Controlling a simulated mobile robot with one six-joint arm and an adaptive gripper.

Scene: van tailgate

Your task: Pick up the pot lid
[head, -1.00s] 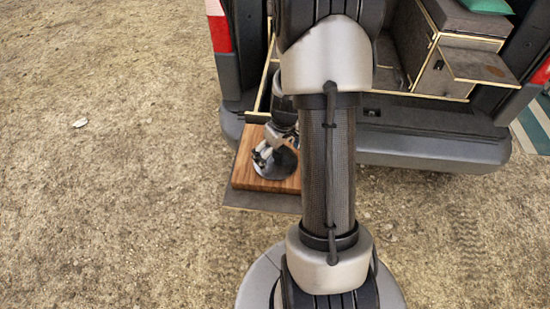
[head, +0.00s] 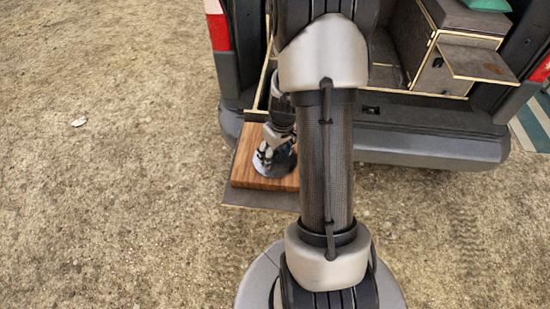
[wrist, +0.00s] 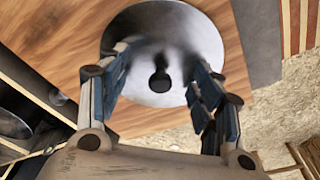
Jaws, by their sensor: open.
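The pot lid (wrist: 150,25) is a round, shiny metal disc with a dark knob (wrist: 159,82) at its middle. It lies on a wooden board (wrist: 50,40). In the head view the lid (head: 275,171) shows partly beneath my gripper (head: 268,155), on the board (head: 250,165). In the wrist view my gripper (wrist: 162,95) is open, with one finger on each side of the knob and a gap on both sides. The fingers are over the lid; I cannot tell how high. My arm hides the board's right side in the head view.
The board rests on a grey pull-out surface (head: 240,196) behind the van's bumper (head: 430,148). Wooden cabinets (head: 455,70) stand inside the van at the right. Bare gravel ground (head: 110,160) lies open to the left.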

